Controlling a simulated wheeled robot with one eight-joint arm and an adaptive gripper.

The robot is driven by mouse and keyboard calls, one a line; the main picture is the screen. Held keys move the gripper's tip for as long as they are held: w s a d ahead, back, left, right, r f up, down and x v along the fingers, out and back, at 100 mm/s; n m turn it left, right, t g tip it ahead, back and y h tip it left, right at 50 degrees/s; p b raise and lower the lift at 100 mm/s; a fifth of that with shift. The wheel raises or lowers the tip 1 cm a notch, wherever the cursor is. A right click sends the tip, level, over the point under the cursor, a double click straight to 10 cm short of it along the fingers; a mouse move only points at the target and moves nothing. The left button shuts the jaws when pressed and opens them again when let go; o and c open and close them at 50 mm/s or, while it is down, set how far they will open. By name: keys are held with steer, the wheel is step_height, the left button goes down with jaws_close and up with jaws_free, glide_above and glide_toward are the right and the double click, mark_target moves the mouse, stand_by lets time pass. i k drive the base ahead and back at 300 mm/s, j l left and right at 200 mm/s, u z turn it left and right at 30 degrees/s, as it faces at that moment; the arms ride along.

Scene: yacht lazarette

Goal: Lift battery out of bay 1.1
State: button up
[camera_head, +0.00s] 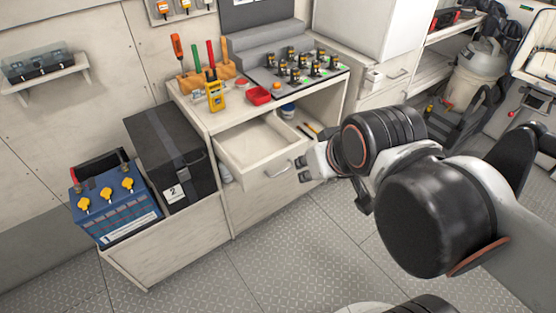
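A blue battery (116,212) with several yellow caps on top sits at the left end of a low pale bay (155,262). A white label runs along its front. Its lower part is hidden by the bay wall. A black box (172,150) with a grey strap and a label "2" stands beside it on the right. My gripper (302,169) is at the right end of the open drawer's front, well to the right of the battery. Its two dark fingertips look apart, with nothing seen between them.
A pale drawer (262,145) is pulled open and looks empty. The counter above holds a yellow meter (214,94), a red tray (258,95), tools and several terminals. A wall shelf (45,79) is at left. The floor (270,250) in front is clear.

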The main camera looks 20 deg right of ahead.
mark_target(294, 76)
steer(key=i+j+z, duration=0.1)
steer(key=i+j, duration=0.3)
steer(key=j, duration=0.25)
steer(key=i+j+z, duration=0.25)
steer(key=j, duration=0.4)
steer(key=i+j, duration=0.25)
steer(key=j+z, duration=0.05)
